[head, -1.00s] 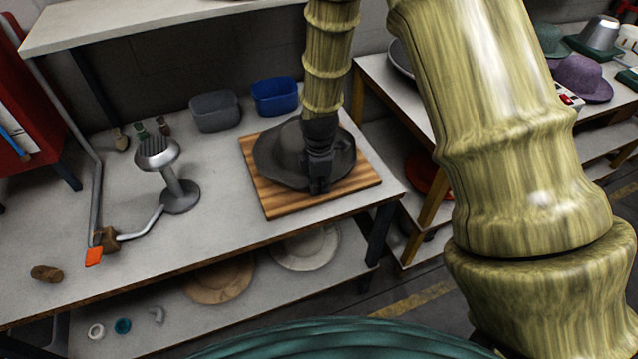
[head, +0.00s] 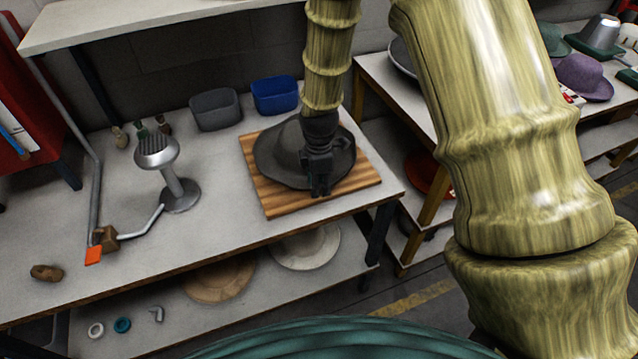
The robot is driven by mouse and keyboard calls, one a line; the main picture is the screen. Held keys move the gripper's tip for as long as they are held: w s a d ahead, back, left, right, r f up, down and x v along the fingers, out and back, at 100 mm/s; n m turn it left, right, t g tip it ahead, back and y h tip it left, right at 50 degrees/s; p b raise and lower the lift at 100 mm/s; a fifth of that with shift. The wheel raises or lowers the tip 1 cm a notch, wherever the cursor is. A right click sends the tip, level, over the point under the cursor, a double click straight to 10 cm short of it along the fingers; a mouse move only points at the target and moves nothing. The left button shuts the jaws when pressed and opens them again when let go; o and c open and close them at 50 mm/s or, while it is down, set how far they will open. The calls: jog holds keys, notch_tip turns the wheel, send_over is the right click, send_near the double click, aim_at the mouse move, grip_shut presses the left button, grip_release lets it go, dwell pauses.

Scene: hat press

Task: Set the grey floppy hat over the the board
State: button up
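The grey floppy hat (head: 278,152) lies over the striped wooden board (head: 276,204) on the workbench. Its brim is spread flat and covers the middle of the board, with bare wood showing on the left, front and right. My gripper (head: 319,190) points down at the front right part of the hat, at the brim, and hides part of it. The fingers are dark and small against the dark hat, so I cannot tell whether they are open, shut or gripping the brim.
A grey bin (head: 215,110) and a blue bin (head: 275,96) stand behind the board. A metal press stand (head: 178,190) is to the left, with clear bench between. A second table (head: 408,98) stands to the right.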

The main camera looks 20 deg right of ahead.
notch_tip(320, 180, up, 11)
jog(key=shift+r, duration=0.2)
dwell(0.4)
jog(key=shift+s+d, duration=0.1)
jog(key=shift+s, duration=0.05)
dwell(0.5)
